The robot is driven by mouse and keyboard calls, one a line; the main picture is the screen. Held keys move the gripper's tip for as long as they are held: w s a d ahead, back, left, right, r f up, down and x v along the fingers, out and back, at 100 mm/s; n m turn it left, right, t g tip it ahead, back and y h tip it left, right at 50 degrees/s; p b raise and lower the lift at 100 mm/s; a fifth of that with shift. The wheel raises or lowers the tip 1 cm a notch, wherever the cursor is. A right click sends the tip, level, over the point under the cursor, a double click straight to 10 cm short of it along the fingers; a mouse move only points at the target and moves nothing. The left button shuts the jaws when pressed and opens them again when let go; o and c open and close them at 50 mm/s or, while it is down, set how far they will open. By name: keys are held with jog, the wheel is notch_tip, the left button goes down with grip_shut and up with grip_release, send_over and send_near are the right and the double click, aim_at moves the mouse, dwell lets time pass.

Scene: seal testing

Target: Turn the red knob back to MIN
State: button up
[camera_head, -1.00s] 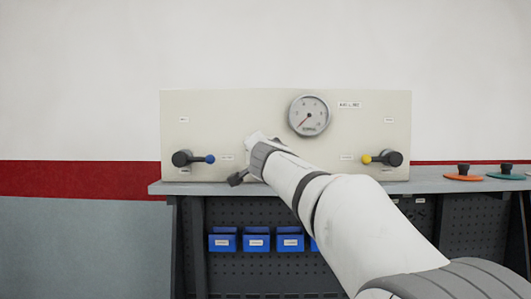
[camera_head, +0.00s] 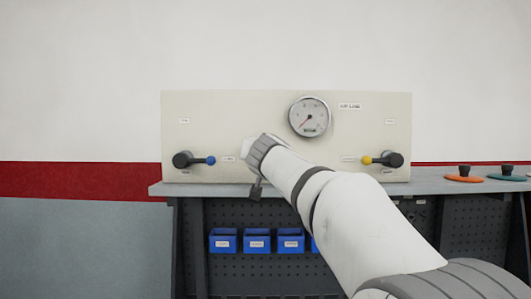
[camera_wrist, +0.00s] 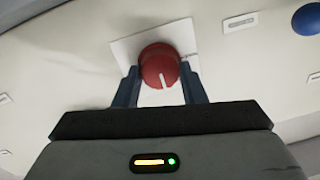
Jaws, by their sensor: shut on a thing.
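The red knob (camera_wrist: 159,65) sits on a white square plate on the panel, in the wrist view. A white pointer line on it points toward the bottom of that view. My gripper (camera_wrist: 160,88) is shut on the knob, with one dark finger on each side. In the head view my arm hides the knob and the fingers. The knob's MIN marking cannot be read. A round gauge (camera_head: 309,117) is on the panel, its needle pointing to the lower left.
The beige panel (camera_head: 230,110) stands on a grey bench. A blue-tipped lever (camera_head: 195,160) is at its left and a yellow-tipped lever (camera_head: 382,160) at its right. Orange (camera_head: 464,178) and teal (camera_head: 506,177) discs lie at the bench's right. Blue bins (camera_head: 257,241) hang below.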

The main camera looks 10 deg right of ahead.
jog(key=shift+f, duration=0.1)
dwell(0.4)
jog(key=o, duration=1)
jog(key=s+a, duration=0.1)
jog(key=s, duration=0.6)
jog(key=shift+s+r, duration=0.2)
jog(key=shift+s, duration=0.2)
